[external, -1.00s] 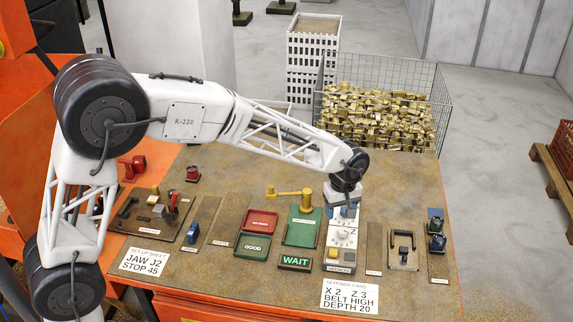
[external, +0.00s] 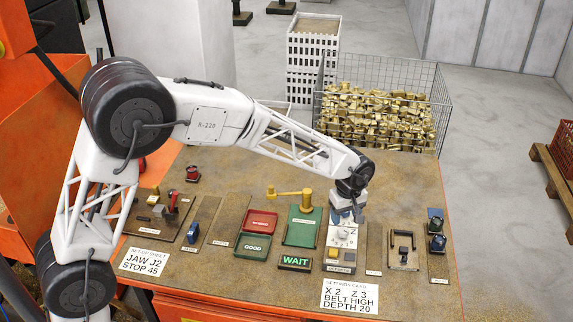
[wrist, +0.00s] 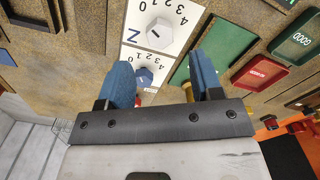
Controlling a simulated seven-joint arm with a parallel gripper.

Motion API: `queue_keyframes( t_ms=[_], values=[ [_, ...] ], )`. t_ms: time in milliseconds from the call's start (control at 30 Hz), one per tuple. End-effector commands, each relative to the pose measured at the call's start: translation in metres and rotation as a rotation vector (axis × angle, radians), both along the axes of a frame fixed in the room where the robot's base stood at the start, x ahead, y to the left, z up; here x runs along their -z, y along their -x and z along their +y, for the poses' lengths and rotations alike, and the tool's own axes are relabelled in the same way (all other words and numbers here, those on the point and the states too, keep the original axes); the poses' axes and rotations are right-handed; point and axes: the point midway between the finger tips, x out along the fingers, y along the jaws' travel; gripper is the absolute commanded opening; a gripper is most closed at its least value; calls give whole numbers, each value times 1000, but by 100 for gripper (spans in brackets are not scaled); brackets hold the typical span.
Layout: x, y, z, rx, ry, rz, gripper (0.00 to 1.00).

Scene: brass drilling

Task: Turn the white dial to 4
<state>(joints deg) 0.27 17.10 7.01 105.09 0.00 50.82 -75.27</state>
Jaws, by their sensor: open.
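The white dial (wrist: 157,32) sits on the white panel marked Z, with the numerals 0 to 4 printed beside it. In the wrist view it is ahead of the fingertips, and its pointer mark looks short and dark. It also shows small in the external view (external: 343,236), just below my gripper. I cannot read its setting for certain. My gripper (wrist: 164,60) is open, with blue fingers apart and nothing between them but the panel beyond. A blue dial (wrist: 143,76) on the neighbouring scale is partly hidden near the left finger.
The settings card (external: 349,296) reads X 2, Z 3, belt high, depth 20.

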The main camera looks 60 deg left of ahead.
Motion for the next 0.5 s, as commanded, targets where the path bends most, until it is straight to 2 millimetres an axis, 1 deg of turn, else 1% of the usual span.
queue_keyframes(
  t_ms=[100, 300, 500],
  values=[
    [15, 0, 0, 0, 0, 2, 60],
    [39, 0, 0, 0, 0, 1, 60],
    [56, 0, 0, 0, 0, 1, 60]
  ],
)
